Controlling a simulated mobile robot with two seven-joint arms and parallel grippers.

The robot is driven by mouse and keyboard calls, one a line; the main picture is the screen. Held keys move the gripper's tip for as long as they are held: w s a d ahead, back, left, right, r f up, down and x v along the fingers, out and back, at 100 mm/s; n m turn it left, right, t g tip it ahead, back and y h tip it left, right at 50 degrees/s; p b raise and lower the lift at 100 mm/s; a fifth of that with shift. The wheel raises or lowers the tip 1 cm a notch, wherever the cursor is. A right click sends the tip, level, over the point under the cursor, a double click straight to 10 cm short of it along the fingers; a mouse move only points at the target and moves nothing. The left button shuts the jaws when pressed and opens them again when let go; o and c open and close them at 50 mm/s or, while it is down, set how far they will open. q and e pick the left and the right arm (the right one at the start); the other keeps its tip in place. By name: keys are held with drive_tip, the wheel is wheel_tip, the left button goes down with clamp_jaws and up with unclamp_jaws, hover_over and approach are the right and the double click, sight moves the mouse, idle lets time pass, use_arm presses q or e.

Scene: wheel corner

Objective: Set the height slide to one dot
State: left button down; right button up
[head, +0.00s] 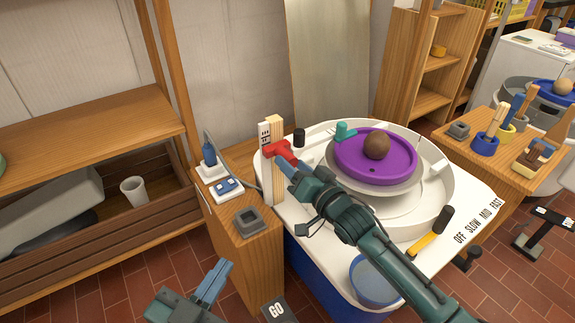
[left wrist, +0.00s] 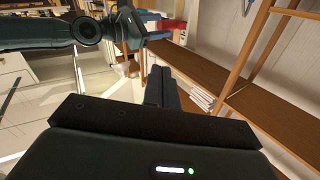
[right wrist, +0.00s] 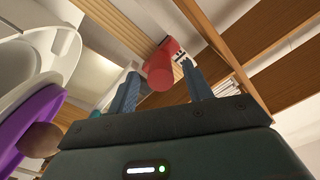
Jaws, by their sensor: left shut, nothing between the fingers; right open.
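The red height slide (head: 280,151) sits on an upright wooden post (head: 275,125) at the wheel table's left corner, high up near the top. A white strip with black lettering runs beside the post. In the right wrist view the red round knob (right wrist: 160,72) of the slide lies between my right gripper's fingers (right wrist: 160,85), with a gap on each side. My right gripper (head: 289,165) is open. The dot marks cannot be read. My left gripper (head: 222,268) is shut and empty, low in front of the wooden cabinet. It also shows in the left wrist view (left wrist: 162,75).
The wheel table (head: 470,195) carries a purple disc (head: 350,160) with a brown ball (head: 377,145), and a yellow lever (head: 428,240) with black grip. A wooden cabinet (head: 255,265) with a grey square dish (head: 247,221) stands left. A GO pedal (head: 278,311) is below.

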drive_tip(key=shift+x, duration=1.35)
drive_tip(key=shift+c, duration=0.2)
clamp_jaws()
